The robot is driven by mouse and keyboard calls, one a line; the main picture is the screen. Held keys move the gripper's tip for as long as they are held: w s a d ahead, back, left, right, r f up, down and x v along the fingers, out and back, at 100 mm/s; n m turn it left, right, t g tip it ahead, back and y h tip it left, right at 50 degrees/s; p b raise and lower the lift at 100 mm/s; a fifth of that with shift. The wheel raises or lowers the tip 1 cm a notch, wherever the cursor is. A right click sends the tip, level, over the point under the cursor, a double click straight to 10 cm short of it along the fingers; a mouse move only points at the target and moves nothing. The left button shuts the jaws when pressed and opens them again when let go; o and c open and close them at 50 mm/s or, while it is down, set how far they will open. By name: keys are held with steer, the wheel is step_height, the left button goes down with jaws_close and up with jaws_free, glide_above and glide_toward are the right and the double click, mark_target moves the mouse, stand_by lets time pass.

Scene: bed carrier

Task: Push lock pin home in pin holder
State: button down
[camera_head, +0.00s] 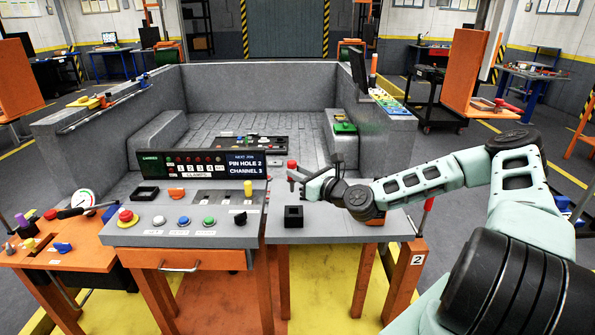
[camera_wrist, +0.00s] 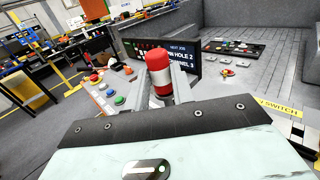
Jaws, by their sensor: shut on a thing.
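The lock pin (camera_head: 291,164) has a red top, and its lower part is hidden by my gripper in the head view. My gripper (camera_head: 296,180) is shut on it. The wrist view shows the red cap and pale band of the pin (camera_wrist: 158,65) standing between the two fingers of my gripper (camera_wrist: 164,92). The pin holder (camera_head: 293,217), a black square block with a dark opening, sits on the grey bench top. The pin appears in line with the holder and higher in the head view; I cannot tell its exact height or depth. The holder is hidden in the wrist view.
A console (camera_head: 190,220) with coloured buttons stands left of the holder. Its display (camera_head: 244,165) reads "PIN HOLE 2, CHANNEL 3". A grey walled bed (camera_head: 255,85) lies behind. A red-topped lever (camera_head: 427,205) stands at the bench's right. Bare bench top surrounds the holder.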

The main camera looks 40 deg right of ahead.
steer(key=shift+s, duration=0.15)
steer(key=b, duration=0.5)
glide_above(301, 215)
step_height(301, 215, down, 6)
steer(key=shift+r, duration=0.15)
steer(key=shift+f+b, duration=2.55)
steer(key=shift+b, duration=0.15)
stand_by(0.9)
steer(key=c, duration=1.1)
jaws_free()
